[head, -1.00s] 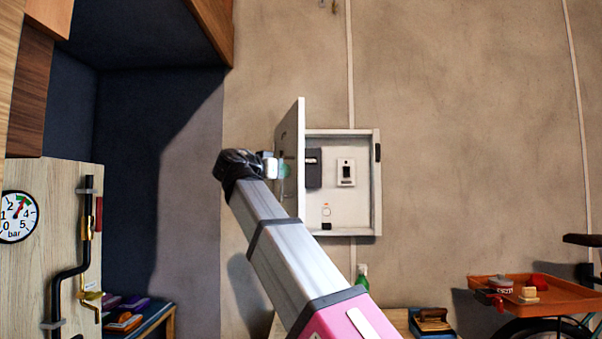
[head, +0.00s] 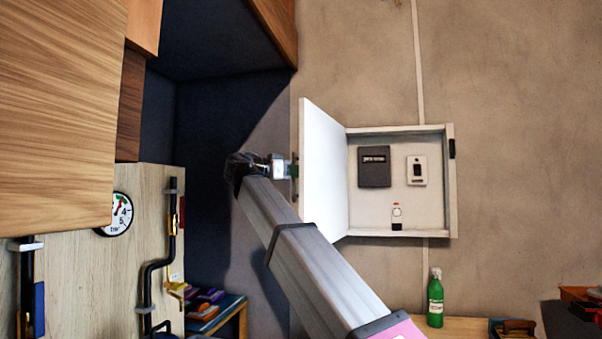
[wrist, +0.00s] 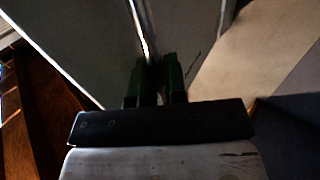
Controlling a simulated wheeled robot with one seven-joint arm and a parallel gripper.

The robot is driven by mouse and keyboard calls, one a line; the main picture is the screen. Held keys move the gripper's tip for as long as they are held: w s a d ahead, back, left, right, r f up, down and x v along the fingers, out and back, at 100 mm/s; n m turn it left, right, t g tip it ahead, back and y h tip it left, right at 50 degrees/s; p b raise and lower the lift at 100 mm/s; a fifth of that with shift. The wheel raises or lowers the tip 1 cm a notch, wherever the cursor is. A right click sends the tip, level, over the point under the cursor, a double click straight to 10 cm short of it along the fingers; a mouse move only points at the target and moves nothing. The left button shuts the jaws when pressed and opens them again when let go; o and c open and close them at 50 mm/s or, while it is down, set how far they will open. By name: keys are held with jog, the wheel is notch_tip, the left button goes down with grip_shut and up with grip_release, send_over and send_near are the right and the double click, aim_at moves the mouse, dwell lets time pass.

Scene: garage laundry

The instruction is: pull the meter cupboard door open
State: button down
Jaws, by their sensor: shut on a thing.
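The meter cupboard (head: 452,195) is a white box on the wall in the head view. Its white door (head: 322,165) is hinged on the left and stands wide open, swung out with its inner face showing. My gripper (head: 291,169) is at the door's free edge, on the outer side, shut on the door handle (head: 295,188), which is mostly hidden. In the wrist view, my gripper's dark green fingers (wrist: 159,78) stand either side of a bright narrow bar, close against the door's grey-looking surface (wrist: 80,50).
A green spray bottle (head: 435,298) stands below on a wooden surface. A pipe panel with a gauge (head: 117,214) and wooden cabinets (head: 60,110) are to the left.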

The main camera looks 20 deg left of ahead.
dwell(0.3)
jog(key=c, duration=1.2)
grip_release()
jog(key=shift+a, duration=0.1)
jog(key=v, duration=1)
jog(key=shift+s+a, duration=0.2)
jog(key=shift+s, duration=0.1)
